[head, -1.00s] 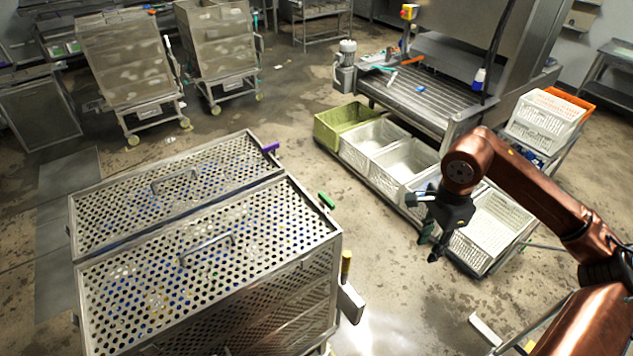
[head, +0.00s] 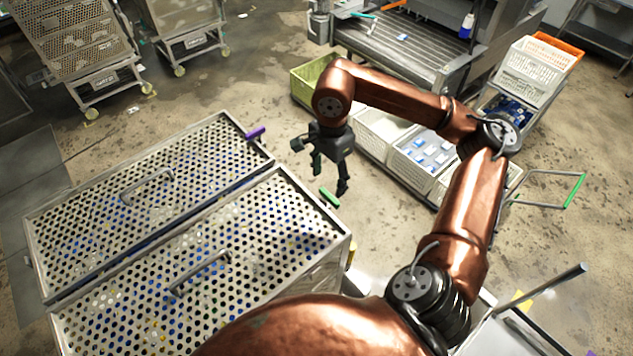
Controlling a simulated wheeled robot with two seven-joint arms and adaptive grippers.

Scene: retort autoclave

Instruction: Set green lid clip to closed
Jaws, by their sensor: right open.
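The green lid clip (head: 329,197) sticks out from the right edge of the perforated metal basket lid (head: 170,285) in the head view. It is a short green handle. My right gripper (head: 328,173) is open and hangs just above and behind the green clip, with a visible gap between them. Its fingers point down and look empty. A purple clip (head: 256,132) sticks out at the far lid's right corner. My left gripper is not in view.
The far perforated lid (head: 110,205) lies alongside, each lid with a bar handle. White crates (head: 378,135) and a green crate (head: 308,82) stand behind my right arm. A green-handled cart (head: 572,190) is at the right. Wheeled racks stand at the back left.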

